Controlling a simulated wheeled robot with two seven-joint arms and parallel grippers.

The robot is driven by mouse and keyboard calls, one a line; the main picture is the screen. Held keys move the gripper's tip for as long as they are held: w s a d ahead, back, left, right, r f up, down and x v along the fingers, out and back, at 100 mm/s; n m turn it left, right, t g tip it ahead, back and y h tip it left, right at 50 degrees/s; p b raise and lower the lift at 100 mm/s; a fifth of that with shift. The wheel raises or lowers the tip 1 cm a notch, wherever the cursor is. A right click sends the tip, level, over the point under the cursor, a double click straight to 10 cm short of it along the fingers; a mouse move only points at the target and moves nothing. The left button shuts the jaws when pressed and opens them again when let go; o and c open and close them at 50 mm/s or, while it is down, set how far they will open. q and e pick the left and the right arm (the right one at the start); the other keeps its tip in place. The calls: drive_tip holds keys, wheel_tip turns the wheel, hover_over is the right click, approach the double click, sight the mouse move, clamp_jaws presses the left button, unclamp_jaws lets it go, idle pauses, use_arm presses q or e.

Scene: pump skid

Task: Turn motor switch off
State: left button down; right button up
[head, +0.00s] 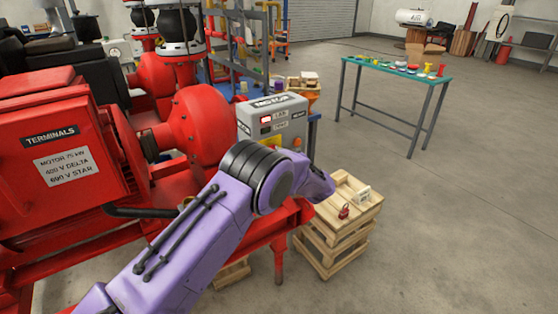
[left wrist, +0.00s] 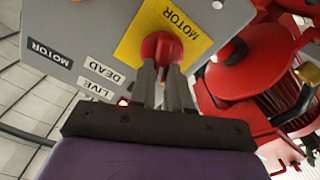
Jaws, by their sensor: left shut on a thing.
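The grey motor control box (head: 250,118) stands beyond my purple left arm in the head view, with a MOTOR label on top and a red lamp (head: 265,119) lit on its face. In the left wrist view the red rotary switch knob (left wrist: 158,44) sits on a yellow MOTOR plate (left wrist: 135,44). LIVE and DEAD labels are on the grey box face (left wrist: 100,45). My left gripper (left wrist: 163,72) is shut on the red knob, one finger on each side. My right gripper is not in view.
A red motor (head: 60,160) and red pump (head: 200,125) fill the left. A wooden crate (head: 325,238) at right carries a red padlock (head: 344,212) and a tag. A green-topped table (head: 365,62) holds several small items.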

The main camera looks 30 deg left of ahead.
use_arm(q)
drive_tip(key=shift+s+a+f+n+b, duration=0.1)
drive_tip(key=shift+f+n+b, duration=0.15)
drive_tip(key=shift+n+b, duration=1.75)
drive_tip(key=shift+s+d+f+n+b, duration=0.1)
drive_tip(key=shift+s+f+n+b, duration=0.1)
drive_tip(key=shift+n+b, duration=1.8)
drive_tip(key=shift+s+a+f+n+b, duration=0.1)
drive_tip(key=shift+f+n+b, duration=0.15)
drive_tip(key=shift+n+b, duration=1.75)
drive_tip(key=shift+n+p, duration=0.4)
drive_tip(key=shift+p, duration=0.05)
drive_tip(key=c, duration=1.1)
unclamp_jaws()
drive_tip(key=b+v, duration=0.1)
drive_tip(key=v, duration=0.9)
drive_tip(key=shift+s+d, duration=0.1)
drive_tip(key=shift+d, duration=0.15)
